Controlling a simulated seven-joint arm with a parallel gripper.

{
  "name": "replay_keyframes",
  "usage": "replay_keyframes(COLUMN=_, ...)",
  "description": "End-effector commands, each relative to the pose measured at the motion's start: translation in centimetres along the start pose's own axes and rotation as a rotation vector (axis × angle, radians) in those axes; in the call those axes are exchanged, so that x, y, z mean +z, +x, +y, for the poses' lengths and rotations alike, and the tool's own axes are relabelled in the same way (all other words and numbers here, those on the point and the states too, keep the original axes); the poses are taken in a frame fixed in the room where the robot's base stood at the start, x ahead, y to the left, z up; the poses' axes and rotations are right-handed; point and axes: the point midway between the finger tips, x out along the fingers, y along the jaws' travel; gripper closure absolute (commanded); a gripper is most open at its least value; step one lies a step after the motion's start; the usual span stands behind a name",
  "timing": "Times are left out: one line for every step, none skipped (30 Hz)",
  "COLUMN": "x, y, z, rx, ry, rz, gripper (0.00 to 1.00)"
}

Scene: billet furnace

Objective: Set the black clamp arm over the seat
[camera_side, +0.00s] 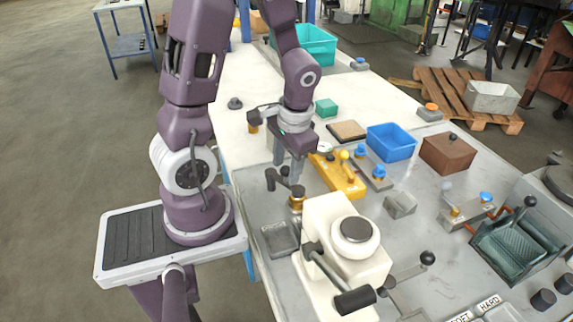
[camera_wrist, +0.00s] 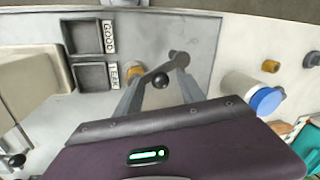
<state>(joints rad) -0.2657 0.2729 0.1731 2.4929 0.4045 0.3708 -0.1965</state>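The black clamp arm (camera_side: 283,182) has a black ball knob on it and a dark pivot post at its left end in the side view. Its other end shows on top of a brass seat (camera_side: 297,201). In the wrist view the clamp arm (camera_wrist: 168,68) runs from the pivot at upper right toward the brass seat (camera_wrist: 138,69), which its end partly covers; exact contact cannot be told. My gripper (camera_side: 288,168) points down just above the clamp arm. In the wrist view its two fingers (camera_wrist: 158,90) are apart, one on each side of the ball knob, with gaps to it.
A white machine with a round top (camera_side: 318,214) stands close in front of the seat. A yellow fixture (camera_side: 347,183) is just to the right. Two shallow trays marked GOOD (camera_wrist: 85,38) and LEAK (camera_wrist: 92,75) lie beside the seat. A blue bin (camera_side: 390,143) is farther right.

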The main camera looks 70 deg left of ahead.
Motion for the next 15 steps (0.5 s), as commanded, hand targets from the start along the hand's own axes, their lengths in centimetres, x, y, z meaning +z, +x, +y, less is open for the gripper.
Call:
replay_keyframes(x=0.0, y=0.0, z=0.0, rx=0.000, ry=0.000, rz=-0.001, gripper=0.54)
replay_keyframes(x=0.0, y=0.0, z=0.0, rx=0.000, ry=0.000, rz=-0.001, gripper=0.54)
replay_keyframes(x=0.0, y=0.0, z=0.0, rx=0.000, ry=0.000, rz=-0.001, gripper=0.54)
replay_keyframes(x=0.0, y=0.0, z=0.0, rx=0.000, ry=-0.001, rz=-0.001, gripper=0.54)
replay_keyframes(x=0.0, y=0.0, z=0.0, rx=0.000, ry=-0.001, rz=-0.001, gripper=0.54)
replay_keyframes(x=0.0, y=-0.2, z=0.0, rx=0.000, ry=-0.001, rz=0.001, gripper=0.54)
replay_keyframes(x=-0.1, y=-0.5, z=0.0, rx=-0.001, ry=0.000, rz=0.002, gripper=0.54)
replay_keyframes(x=-0.1, y=-1.0, z=-0.1, rx=-0.001, ry=0.000, rz=0.004, gripper=0.54)
replay_keyframes(x=-0.1, y=-1.8, z=-0.1, rx=-0.001, ry=-0.002, rz=0.006, gripper=0.54)
replay_keyframes(x=-0.1, y=-2.4, z=0.0, rx=-0.001, ry=-0.002, rz=0.008, gripper=0.54)
replay_keyframes(x=-0.2, y=-3.1, z=0.0, rx=-0.001, ry=-0.001, rz=0.008, gripper=0.54)
replay_keyframes(x=-0.1, y=-4.0, z=0.0, rx=-0.001, ry=-0.001, rz=0.007, gripper=0.54)
replay_keyframes(x=-0.1, y=-4.6, z=0.0, rx=-0.001, ry=-0.001, rz=0.007, gripper=0.54)
replay_keyframes(x=-0.1, y=-5.2, z=0.0, rx=0.000, ry=-0.001, rz=0.006, gripper=0.54)
replay_keyframes(x=-0.1, y=-5.8, z=0.0, rx=-0.001, ry=0.000, rz=0.005, gripper=0.54)
